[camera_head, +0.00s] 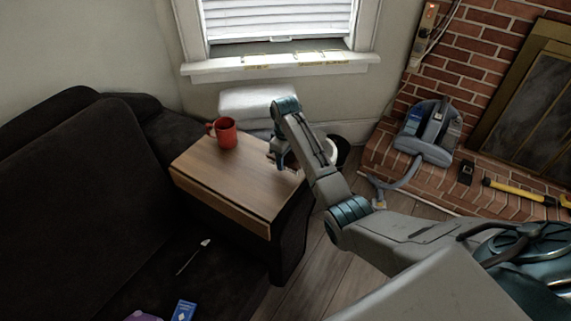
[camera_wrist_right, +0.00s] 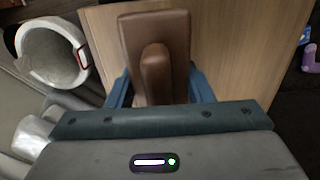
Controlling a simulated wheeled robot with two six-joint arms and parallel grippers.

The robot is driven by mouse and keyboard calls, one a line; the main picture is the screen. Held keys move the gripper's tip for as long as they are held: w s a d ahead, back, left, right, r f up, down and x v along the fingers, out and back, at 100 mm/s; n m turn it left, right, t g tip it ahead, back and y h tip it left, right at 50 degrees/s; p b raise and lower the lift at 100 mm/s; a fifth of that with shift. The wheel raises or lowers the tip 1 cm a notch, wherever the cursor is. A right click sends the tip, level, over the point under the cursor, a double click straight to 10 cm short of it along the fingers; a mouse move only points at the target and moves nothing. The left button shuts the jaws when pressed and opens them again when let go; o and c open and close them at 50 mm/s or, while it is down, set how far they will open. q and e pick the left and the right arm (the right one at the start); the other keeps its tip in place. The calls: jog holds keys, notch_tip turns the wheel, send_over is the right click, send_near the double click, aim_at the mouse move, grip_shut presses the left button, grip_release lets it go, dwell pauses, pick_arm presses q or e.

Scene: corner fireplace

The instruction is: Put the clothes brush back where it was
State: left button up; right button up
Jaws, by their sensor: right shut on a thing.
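My right gripper (camera_head: 283,160) is over the right part of the wooden tray top (camera_head: 225,175) on the sofa arm. In the right wrist view the gripper (camera_wrist_right: 160,88) is shut on the brown clothes brush (camera_wrist_right: 155,28), a block with a raised rounded handle between the two blue fingers. The wooden top (camera_wrist_right: 235,55) shows behind and beside the brush. I cannot tell whether the brush touches it. In the head view the gripper and arm mostly hide the brush. My left gripper is not in view.
A red mug (camera_head: 226,133) stands at the tray top's far end. A white round container (camera_wrist_right: 50,55) is beside the tray. The dark sofa (camera_head: 75,190) is at left, with a blue box (camera_head: 183,310) on it. A grey vacuum (camera_head: 430,132) stands on the brick hearth. The tray top's middle is clear.

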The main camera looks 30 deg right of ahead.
aim_at(285, 164)
jog(key=shift+w+d+f, duration=0.15)
jog(key=shift+w+d, duration=0.1)
jog(key=shift+w, duration=0.1)
notch_tip(285, 164, down, 3)
jog(key=shift+r, duration=0.1)
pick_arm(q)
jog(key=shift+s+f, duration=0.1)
pick_arm(e)
jog(key=shift+f, duration=0.25)
jog(key=o, duration=1.1)
jog(key=shift+f, duration=0.15)
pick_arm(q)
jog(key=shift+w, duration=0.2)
